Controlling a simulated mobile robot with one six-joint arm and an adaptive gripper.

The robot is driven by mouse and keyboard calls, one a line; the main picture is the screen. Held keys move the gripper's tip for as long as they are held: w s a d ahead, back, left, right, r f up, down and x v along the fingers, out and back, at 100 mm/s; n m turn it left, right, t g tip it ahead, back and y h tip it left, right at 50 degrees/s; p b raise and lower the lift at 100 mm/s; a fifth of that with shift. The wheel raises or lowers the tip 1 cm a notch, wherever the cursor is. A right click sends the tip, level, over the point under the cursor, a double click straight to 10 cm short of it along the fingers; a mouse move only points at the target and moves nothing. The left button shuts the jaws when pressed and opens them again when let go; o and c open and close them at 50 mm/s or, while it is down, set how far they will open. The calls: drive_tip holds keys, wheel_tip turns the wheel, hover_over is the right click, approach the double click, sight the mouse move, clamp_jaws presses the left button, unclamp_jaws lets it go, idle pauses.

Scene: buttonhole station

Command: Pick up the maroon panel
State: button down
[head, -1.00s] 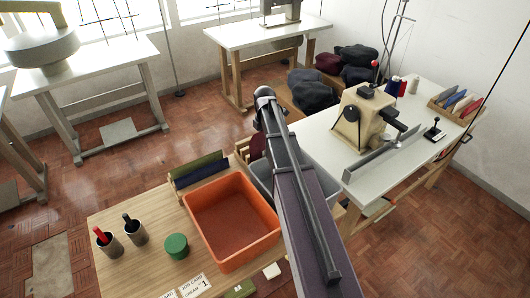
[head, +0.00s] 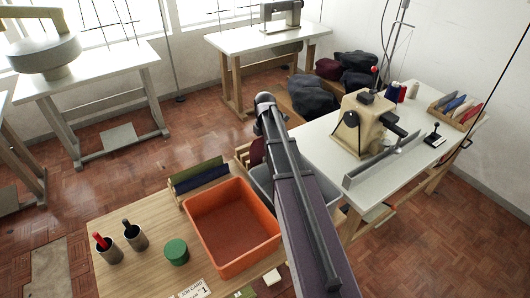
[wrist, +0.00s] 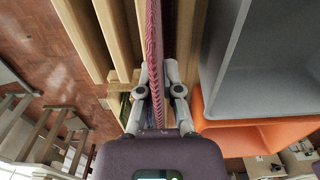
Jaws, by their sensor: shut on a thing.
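The maroon panel (wrist: 154,35) stands on edge in the wrist view, seen nearly edge-on, with a ribbed maroon edge. My gripper (wrist: 158,80) has one finger on each side of it and is shut on it. In the head view a bit of the maroon panel (head: 256,153) shows at the wooden rack (head: 242,156), just left of my arm. My arm hides the gripper there. I cannot tell whether the panel's lower edge is clear of the rack.
An orange bin (head: 232,225) stands on the wooden table beside a grey bin (head: 262,180). Dark green and navy panels (head: 198,175) stand in a rack to the left. A green round tin (head: 176,252) and two cups are further left. A machine (head: 362,125) stands on the white table.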

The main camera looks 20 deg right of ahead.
drive_tip(key=shift+r, duration=0.1)
wheel_tip(320, 180, up, 10)
drive_tip(key=p, duration=1)
idle(0.8)
wheel_tip(320, 180, up, 9)
drive_tip(key=p, duration=0.9)
drive_tip(key=shift+d+r, duration=0.1)
